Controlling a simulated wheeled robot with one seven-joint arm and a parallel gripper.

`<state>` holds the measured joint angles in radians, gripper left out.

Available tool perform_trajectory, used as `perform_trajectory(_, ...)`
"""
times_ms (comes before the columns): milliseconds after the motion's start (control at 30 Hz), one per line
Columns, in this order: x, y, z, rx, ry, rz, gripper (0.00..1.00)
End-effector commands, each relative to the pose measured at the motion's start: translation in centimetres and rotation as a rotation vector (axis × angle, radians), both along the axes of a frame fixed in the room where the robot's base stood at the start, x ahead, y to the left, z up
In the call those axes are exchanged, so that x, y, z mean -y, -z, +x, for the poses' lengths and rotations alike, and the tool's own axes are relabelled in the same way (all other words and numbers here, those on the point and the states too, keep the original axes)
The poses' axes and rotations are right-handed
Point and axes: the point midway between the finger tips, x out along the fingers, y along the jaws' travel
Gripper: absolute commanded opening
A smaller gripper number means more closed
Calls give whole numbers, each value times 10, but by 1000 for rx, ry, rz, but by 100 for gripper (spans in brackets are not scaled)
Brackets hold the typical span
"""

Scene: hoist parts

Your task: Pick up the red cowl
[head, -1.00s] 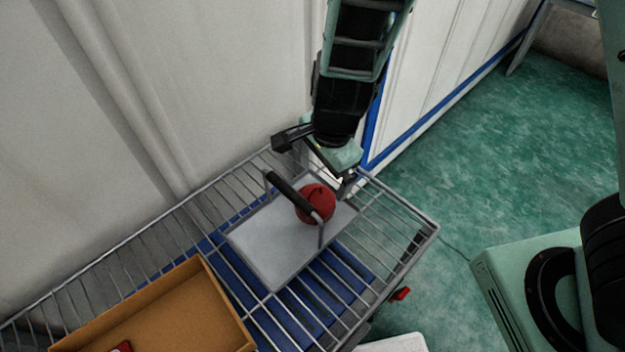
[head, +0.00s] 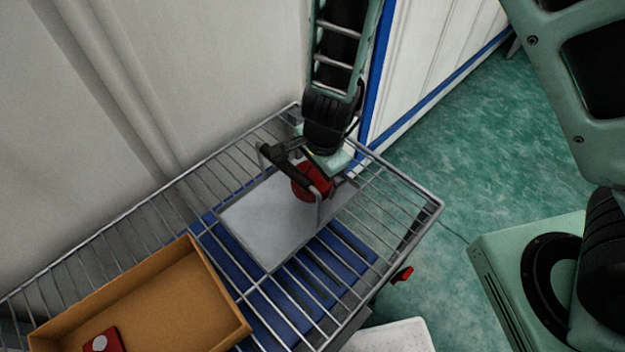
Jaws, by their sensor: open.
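The red cowl (head: 308,190) is a rounded red piece on a light grey plate (head: 262,222) on the wire shelf. A black handle bar on metal posts (head: 284,168) crosses in front of it and hides part of it. My gripper (head: 314,170) is open, pointing down, right at the cowl's far side and top. The fingers are partly hidden behind the handle, so I cannot tell whether they touch the cowl.
An orange-brown open box (head: 160,300) stands on the wire shelf (head: 395,190) at the lower left, with a flat red piece (head: 104,342) bearing a pale disc inside. A blue sheet (head: 345,250) shows beneath the plate. A white wall (head: 200,90) rises close behind the shelf.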

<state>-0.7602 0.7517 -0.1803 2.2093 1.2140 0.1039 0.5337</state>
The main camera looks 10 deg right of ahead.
Motion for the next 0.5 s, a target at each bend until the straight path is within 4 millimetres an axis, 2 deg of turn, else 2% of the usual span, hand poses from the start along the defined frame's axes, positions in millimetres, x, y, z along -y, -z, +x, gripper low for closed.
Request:
perform_trajectory(133, 0, -1, 0, 0, 0, 0, 100)
perform_trajectory(167, 0, -1, 0, 0, 0, 0, 94)
perform_trajectory(300, 0, -1, 0, 0, -1, 0, 56)
perform_trajectory(500, 0, -1, 0, 0, -1, 0, 55)
